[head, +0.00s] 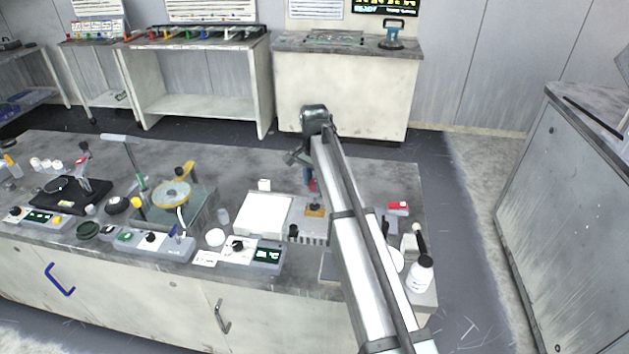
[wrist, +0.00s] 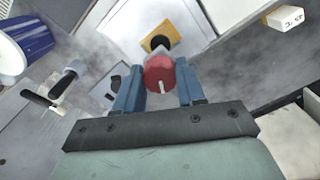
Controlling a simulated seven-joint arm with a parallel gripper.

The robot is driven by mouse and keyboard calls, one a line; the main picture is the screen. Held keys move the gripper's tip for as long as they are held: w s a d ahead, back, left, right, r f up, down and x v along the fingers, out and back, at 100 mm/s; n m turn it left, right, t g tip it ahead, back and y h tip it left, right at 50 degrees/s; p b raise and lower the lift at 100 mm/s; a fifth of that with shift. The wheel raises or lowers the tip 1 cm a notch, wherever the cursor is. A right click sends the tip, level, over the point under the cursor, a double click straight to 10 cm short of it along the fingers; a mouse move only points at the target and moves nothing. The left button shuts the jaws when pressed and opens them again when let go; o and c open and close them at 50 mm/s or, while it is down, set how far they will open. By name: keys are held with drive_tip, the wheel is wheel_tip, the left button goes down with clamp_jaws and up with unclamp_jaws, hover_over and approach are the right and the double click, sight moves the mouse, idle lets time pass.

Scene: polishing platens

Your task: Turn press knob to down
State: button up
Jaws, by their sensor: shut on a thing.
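A red round knob with a white pointer line (wrist: 160,77) sits between the two blue fingers of my gripper (wrist: 158,70) in the wrist view. My gripper is shut on this knob. The white line points toward the bottom of the wrist view. Beyond the knob a pale piece and a black round part lead to a yellow plate (wrist: 176,35). In the head view my gripper (head: 311,181) points down over the bench, above a yellow block (head: 315,211). My arm hides part of the area around the knob there.
A white square plate (head: 263,214) lies left of the gripper, with a control box (head: 265,253) in front. A red-topped box (head: 398,207) and a white bottle (head: 420,274) stand to the right. A polishing machine (head: 172,194) stands farther left. Free bench (head: 240,165) lies behind.

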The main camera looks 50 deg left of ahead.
sight(314, 182)
drive_tip(key=shift+m, duration=0.6)
drive_tip(key=o, duration=1)
drive_tip(key=shift+o, duration=0.2)
drive_tip(key=shift+r, duration=0.1)
wheel_tip(314, 182, up, 14)
drive_tip(key=shift+f, duration=0.2)
